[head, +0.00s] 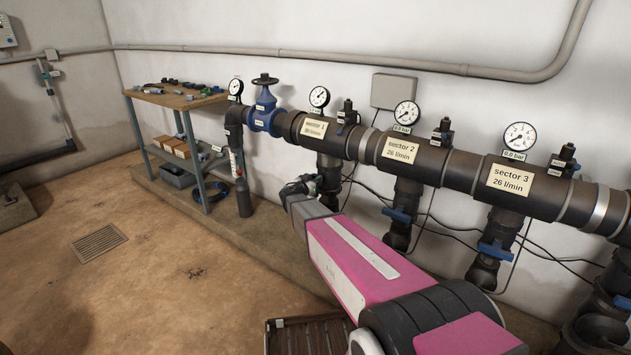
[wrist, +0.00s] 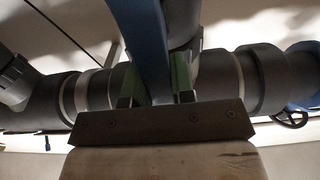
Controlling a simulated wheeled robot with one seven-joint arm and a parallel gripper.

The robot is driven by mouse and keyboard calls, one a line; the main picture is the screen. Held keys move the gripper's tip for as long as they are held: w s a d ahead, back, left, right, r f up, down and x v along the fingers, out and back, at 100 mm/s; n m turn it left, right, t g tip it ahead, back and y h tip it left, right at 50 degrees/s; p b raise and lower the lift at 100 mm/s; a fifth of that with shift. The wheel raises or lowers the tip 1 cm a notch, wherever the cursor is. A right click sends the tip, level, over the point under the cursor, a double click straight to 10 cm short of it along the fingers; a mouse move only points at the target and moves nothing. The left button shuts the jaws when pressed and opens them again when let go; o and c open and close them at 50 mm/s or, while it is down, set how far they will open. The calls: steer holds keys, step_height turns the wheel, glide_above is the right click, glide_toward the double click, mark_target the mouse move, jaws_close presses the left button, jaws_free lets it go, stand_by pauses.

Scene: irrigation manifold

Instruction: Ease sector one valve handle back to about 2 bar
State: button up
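The sector 1 label (head: 315,128) is on the dark pipe, left of sector 2. Its round gauge (head: 319,97) stands above it; the needle and the small readout are too small to read surely. My gripper (head: 303,185) is at the sector 1 branch, below the main pipe, and hides the valve handle in the head view. In the wrist view a blue bar, the sector one valve handle (wrist: 143,40), runs between the two green-padded fingers of my gripper (wrist: 157,85). The fingers appear closed on it, with little or no gap at either side.
Sector 2 (head: 400,150) and sector 3 (head: 511,180) stand to the right, with blue handles (head: 397,215) below. A blue handwheel valve (head: 264,105) and a workbench (head: 175,98) are at left. Thin cables hang behind the branches. The floor at left is clear around a drain grate (head: 97,243).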

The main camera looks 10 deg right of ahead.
steer(key=shift+a+n, duration=0.1)
steer(key=shift+n, duration=0.2)
jaws_close()
steer(key=shift+w+a+n, duration=0.2)
steer(key=shift+w+n, duration=0.05)
steer(key=shift+n, duration=0.65)
steer(key=n, duration=0.3)
steer(key=w+a+f+n, duration=0.1)
steer(key=n, duration=0.5)
steer(key=shift+w+a+f, duration=0.2)
steer(key=shift+f, duration=0.1)
steer(key=o, duration=0.9)
jaws_free()
steer(key=shift+c, duration=0.2)
steer(key=v, duration=1.1)
